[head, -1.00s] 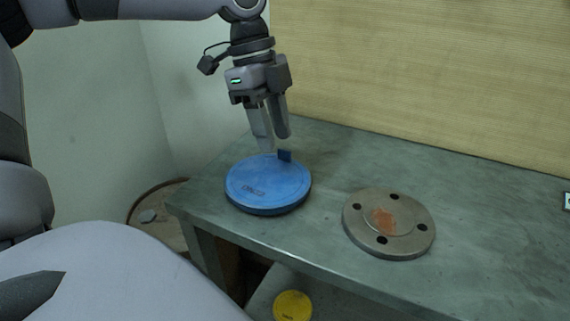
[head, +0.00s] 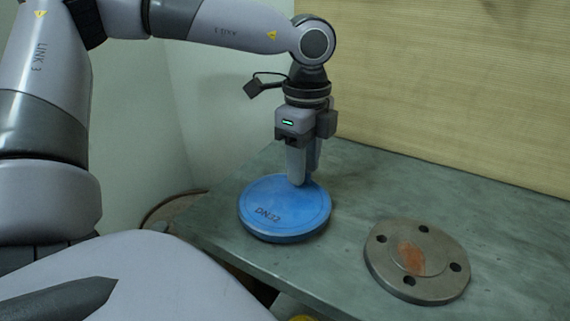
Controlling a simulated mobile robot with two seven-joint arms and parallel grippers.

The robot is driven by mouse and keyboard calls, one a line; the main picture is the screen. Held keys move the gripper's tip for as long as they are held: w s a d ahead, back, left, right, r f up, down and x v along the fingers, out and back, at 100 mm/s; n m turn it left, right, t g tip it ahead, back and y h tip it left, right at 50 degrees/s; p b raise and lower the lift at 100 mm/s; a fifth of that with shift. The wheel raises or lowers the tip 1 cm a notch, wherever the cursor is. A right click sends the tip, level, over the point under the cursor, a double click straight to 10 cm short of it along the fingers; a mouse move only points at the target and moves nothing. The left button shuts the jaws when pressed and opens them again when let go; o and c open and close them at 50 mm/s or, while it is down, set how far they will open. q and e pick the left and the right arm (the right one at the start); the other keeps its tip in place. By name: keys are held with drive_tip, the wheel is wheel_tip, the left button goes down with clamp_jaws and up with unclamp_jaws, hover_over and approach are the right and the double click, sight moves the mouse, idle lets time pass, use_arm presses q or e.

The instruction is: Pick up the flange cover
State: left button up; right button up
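The flange cover (head: 272,209) is a round blue disc with dark lettering on top, lying flat on the grey-green bench. My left gripper (head: 304,182) points straight down at the cover's back right edge, with its fingertips at the level of the rim. One finger stands largely in front of the other. The small upright tab on the cover's edge is hidden behind the fingers, so I cannot tell whether they are closed on it. My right gripper is not in view.
A grey metal flange (head: 447,279) with bolt holes and a rusty centre lies on the bench to the right of the cover. The bench top (head: 400,180) behind them is clear. A ribbed tan wall (head: 450,90) rises behind the bench.

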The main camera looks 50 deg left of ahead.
use_arm(q)
drive_tip(key=shift+f, duration=0.15)
drive_tip(key=shift+c, duration=0.3)
clamp_jaws()
wheel_tip(320, 180, up, 20)
drive_tip(key=p, duration=0.2)
